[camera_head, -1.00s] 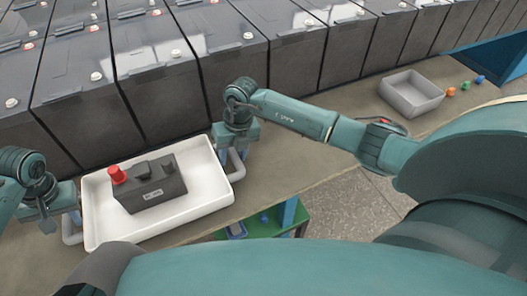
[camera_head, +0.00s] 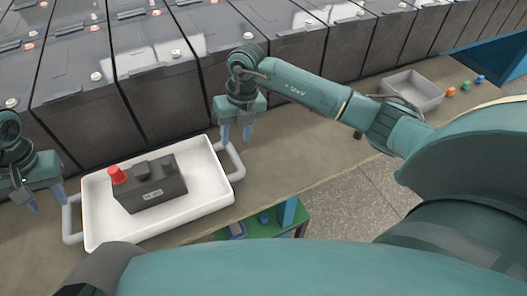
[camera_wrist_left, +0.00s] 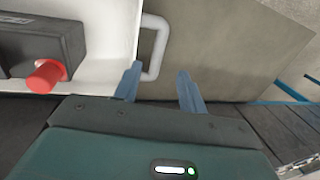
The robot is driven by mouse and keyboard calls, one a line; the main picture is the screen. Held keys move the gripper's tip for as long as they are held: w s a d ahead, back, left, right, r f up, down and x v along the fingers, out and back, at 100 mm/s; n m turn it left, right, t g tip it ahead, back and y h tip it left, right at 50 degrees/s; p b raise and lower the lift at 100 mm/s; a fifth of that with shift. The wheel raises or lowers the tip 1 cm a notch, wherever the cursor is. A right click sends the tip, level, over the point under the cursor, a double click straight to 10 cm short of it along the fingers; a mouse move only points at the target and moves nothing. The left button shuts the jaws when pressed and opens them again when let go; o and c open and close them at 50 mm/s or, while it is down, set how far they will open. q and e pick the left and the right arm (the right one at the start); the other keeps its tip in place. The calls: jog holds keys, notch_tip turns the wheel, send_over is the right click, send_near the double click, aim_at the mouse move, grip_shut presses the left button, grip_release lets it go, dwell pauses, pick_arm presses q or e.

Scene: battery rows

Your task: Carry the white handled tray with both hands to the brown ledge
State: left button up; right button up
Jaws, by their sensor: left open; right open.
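The white handled tray (camera_head: 205,170) rests on the brown ledge (camera_head: 295,150) in the head view. It carries a dark battery (camera_head: 160,188) with a red cap. My left gripper (camera_head: 45,203) is open, raised just beyond the tray's left handle (camera_head: 71,220). In the left wrist view, that handle (camera_wrist_left: 162,40) shows near the open fingertips (camera_wrist_left: 159,74); I cannot tell if they touch. My right gripper (camera_head: 236,135) is open with its fingers pointing down, above and behind the right handle (camera_head: 238,163), apart from it.
Large dark battery cases (camera_head: 165,95) stand in a row behind the ledge. A grey bin (camera_head: 413,93) and small orange, green and blue objects (camera_head: 465,85) are at the right. A green shelf (camera_head: 265,222) lies below the ledge's front edge. The ledge between tray and bin looks clear.

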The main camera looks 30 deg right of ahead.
jog(key=r, duration=0.2)
jog(key=d+r, duration=0.1)
jog(key=r, duration=0.1)
jog(key=shift+r, duration=0.15)
pick_arm(q)
jog(key=a+p, duration=0.4)
jog(key=a, duration=0.2)
jog(key=shift+p, duration=0.35)
pick_arm(e)
notch_tip(320, 180, up, 5)
jog(key=shift+f, duration=0.2)
pick_arm(q)
jog(key=shift+f+b, duration=0.35)
pick_arm(e)
jog(key=shift+d, duration=2.95)
jog(key=shift+s, duration=0.1)
